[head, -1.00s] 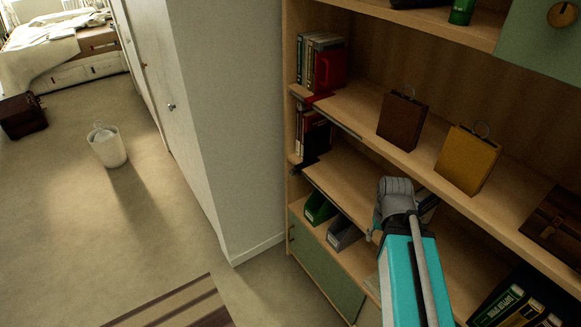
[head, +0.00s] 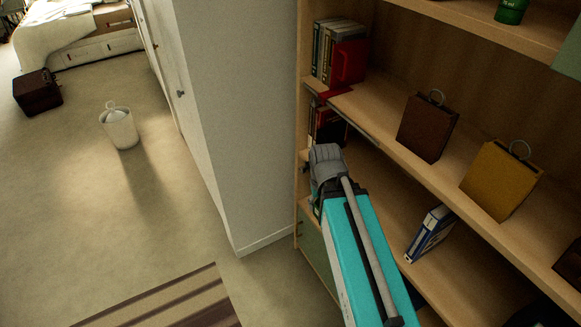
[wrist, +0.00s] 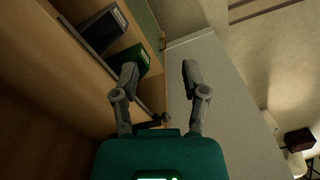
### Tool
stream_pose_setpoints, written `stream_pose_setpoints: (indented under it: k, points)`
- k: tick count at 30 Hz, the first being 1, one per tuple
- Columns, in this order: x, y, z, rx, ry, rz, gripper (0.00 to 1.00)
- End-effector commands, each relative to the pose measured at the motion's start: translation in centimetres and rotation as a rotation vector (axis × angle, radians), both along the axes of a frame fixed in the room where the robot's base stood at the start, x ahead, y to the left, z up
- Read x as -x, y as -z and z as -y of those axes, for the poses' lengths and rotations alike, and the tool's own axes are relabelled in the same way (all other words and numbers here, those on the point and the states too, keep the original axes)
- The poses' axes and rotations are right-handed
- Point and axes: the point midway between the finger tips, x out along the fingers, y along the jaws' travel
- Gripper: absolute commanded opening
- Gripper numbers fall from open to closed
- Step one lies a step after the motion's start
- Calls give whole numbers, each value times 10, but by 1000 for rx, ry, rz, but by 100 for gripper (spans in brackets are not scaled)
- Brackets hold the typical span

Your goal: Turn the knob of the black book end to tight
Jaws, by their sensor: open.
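The black book end (head: 336,130) stands beside dark and red books on the second shelf, at the left end of the bookcase. My arm's grey end covers its lower part in the head view, and its knob cannot be made out there. In the wrist view a small dark knob-like part (wrist: 160,118) shows low between the finger bases, near the shelf edge; I cannot tell for sure that it is the book end's knob. My gripper (wrist: 158,72) is open, with its fingers apart and nothing held between them.
A red book end (head: 348,64) with books stands on the shelf above. Brown (head: 427,126) and yellow (head: 500,178) bag-shaped things stand further right. A green file (wrist: 128,62) and a grey file (wrist: 100,32) sit on a shelf.

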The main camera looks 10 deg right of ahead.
Motion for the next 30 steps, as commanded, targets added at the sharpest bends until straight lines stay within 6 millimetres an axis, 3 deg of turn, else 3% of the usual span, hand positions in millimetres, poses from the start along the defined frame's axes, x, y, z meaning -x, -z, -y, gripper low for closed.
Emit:
stream_pose_setpoints:
  k: [13,16,19,30]
  points:
    - [0,0,0,0,0,0,57]
    - [0,1,0,2,-2,0,74]
    - [-2,3,0,10,-14,0,74]
    - [-25,39,-3,171,-205,-17,74]
